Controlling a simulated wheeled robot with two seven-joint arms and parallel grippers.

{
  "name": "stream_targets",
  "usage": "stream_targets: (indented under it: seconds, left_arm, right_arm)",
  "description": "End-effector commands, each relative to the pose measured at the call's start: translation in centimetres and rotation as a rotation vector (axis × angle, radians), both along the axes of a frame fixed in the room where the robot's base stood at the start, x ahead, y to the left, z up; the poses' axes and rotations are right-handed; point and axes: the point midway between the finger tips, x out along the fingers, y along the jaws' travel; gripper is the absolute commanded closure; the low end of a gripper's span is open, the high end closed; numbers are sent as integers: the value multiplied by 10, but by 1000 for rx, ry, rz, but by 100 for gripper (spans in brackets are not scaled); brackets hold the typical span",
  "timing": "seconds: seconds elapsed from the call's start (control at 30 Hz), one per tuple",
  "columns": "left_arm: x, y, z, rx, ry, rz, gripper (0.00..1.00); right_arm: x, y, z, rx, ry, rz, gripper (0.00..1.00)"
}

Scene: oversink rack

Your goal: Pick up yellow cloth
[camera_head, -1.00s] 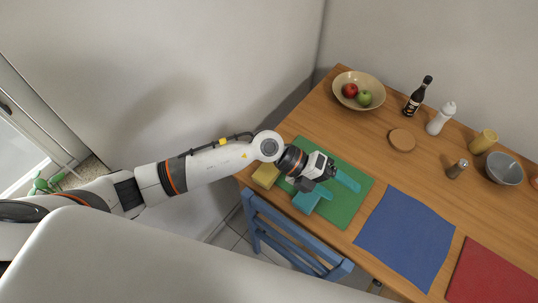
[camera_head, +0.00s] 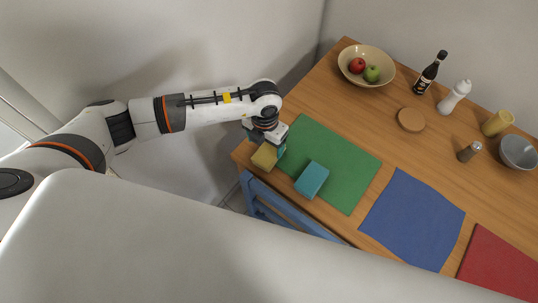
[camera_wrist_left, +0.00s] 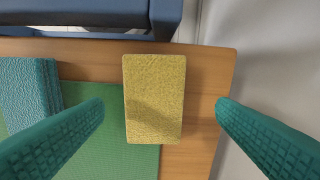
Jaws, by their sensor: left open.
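The yellow cloth (camera_head: 265,156) is a small thick block at the table's left corner, by the edge of the green mat. In the left wrist view the yellow cloth (camera_wrist_left: 154,98) lies between the two teal fingers, nearer the camera's far side, with bare wood to its right. My left gripper (camera_head: 277,146) is above and beside it, pointing down. In the left wrist view my left gripper (camera_wrist_left: 160,108) is open, with nothing between its fingertips held. I cannot tell the exact height gap. My right gripper is not in view.
A teal block (camera_head: 312,180) lies on the green mat (camera_head: 340,165), right of the yellow cloth. A blue chair (camera_head: 285,215) stands against the table's front edge. A fruit bowl (camera_head: 388,62), bottle (camera_head: 430,73) and coaster (camera_head: 411,120) are farther back. A wall is behind the arm.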

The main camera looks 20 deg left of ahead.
Motion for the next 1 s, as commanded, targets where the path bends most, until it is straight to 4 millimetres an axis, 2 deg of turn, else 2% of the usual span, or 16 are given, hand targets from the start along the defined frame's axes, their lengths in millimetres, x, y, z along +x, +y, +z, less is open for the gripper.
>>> stream_targets:
  seconds: [0.3,0.57,0.87,1.0]
  left_arm:
    - [0,-7,-47,-1,1,-1,20]
    - [0,-7,-47,-1,0,-2,20]
    - [0,-7,-47,-2,1,-2,67]
    - [0,-7,-47,-2,1,-2,68]
  right_arm:
    - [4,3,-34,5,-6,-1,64]
    - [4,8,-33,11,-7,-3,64]
    - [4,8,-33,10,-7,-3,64]
    - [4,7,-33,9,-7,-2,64]
